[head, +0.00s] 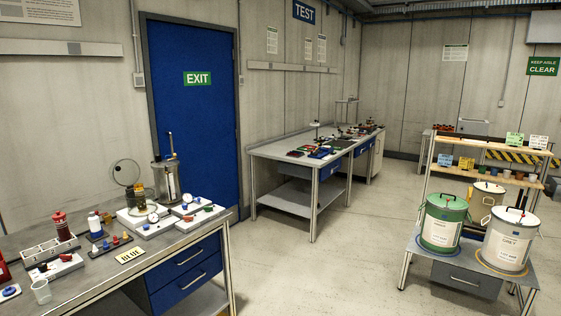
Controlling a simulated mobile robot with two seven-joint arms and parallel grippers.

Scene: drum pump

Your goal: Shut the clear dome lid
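A clear round lid (126,172) with a thin rim stands tilted up, open, at the back of the workbench on the left. It looks to be the dome lid. Just below and right of it is a small unit with a dark yellowish top (138,195) on a pale base; whether the lid joins it is too small to tell. Neither of my grippers is in view.
A drum stand (459,265) is at right. The floor between is clear.

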